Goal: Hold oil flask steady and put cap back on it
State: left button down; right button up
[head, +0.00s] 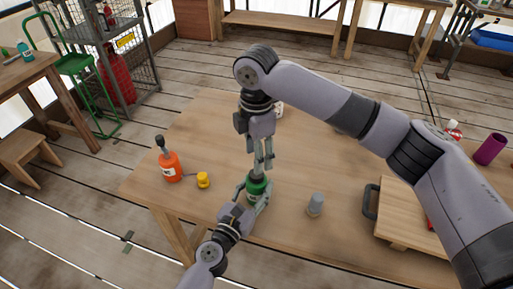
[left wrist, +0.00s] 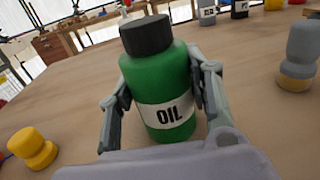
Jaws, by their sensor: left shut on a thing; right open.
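The green oil flask (head: 257,187) stands on the wooden table, below the middle of the head view. In the left wrist view the flask (left wrist: 160,85) carries a white OIL label. A black cap (left wrist: 146,35) sits on top of it, in line with the flask; whether it is fully tightened cannot be told. My left gripper (head: 250,190) is shut around the flask's body, with one finger on each side. My right gripper (head: 263,165) is open, pointing down just above the flask's top. Its fingers partly hide the cap in the head view.
An orange bottle (head: 171,167) and a yellow piece (head: 203,180) stand left of the flask. A grey piece (head: 315,204) stands to its right. A wooden board (head: 405,215) with a dark handle lies farther right, partly behind my right arm. The table's front left is clear.

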notch_tip(320, 180, down, 6)
jog(key=shift+f, duration=0.25)
jog(key=shift+c, duration=0.3)
grip_shut()
jog(key=m, duration=0.5)
jog(key=shift+s+a, duration=0.1)
jog(key=m, duration=0.3)
jog(key=shift+m, duration=0.4)
jog(key=shift+o, duration=1)
grip_release()
